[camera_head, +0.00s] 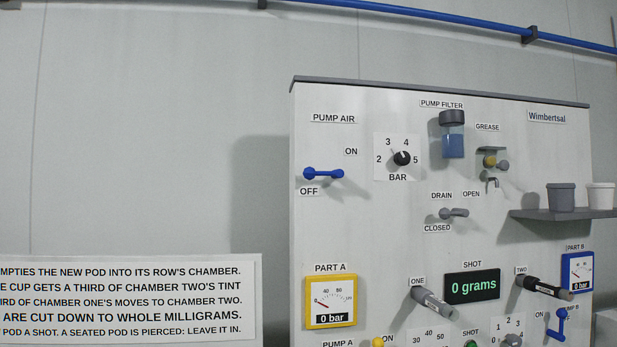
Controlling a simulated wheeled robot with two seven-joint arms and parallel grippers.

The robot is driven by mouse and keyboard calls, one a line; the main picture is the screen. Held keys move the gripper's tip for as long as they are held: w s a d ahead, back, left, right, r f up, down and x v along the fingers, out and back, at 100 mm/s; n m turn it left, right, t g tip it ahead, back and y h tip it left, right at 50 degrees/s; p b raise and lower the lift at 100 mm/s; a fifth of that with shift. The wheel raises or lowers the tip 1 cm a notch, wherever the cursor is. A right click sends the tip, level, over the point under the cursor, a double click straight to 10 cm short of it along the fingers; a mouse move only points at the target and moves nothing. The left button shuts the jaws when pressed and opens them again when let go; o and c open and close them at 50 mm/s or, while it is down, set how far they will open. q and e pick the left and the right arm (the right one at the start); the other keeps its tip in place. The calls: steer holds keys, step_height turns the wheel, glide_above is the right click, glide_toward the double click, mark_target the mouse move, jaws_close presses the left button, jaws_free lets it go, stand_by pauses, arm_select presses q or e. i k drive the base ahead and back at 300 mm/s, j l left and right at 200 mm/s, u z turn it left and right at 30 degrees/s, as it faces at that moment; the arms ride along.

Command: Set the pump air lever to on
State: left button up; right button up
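The pump air lever (323,174) is blue and sits at the upper left of the white panel (330,235), under the PUMP AIR label (334,118). It lies about level, with its left end just above the OFF label (309,191). The ON label (351,151) is up and to the right of its right end. Nothing touches the lever. Neither of my grippers shows in the head view.
A black bar knob (402,158) is right of the lever, and a grey drain lever (454,213) is lower right. The Part A gauge (331,302) below reads 0 bar. A shelf (565,214) with cups juts out at right. Space before the lever looks clear.

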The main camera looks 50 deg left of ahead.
mark_target(310, 172)
steer(key=u, duration=1.55)
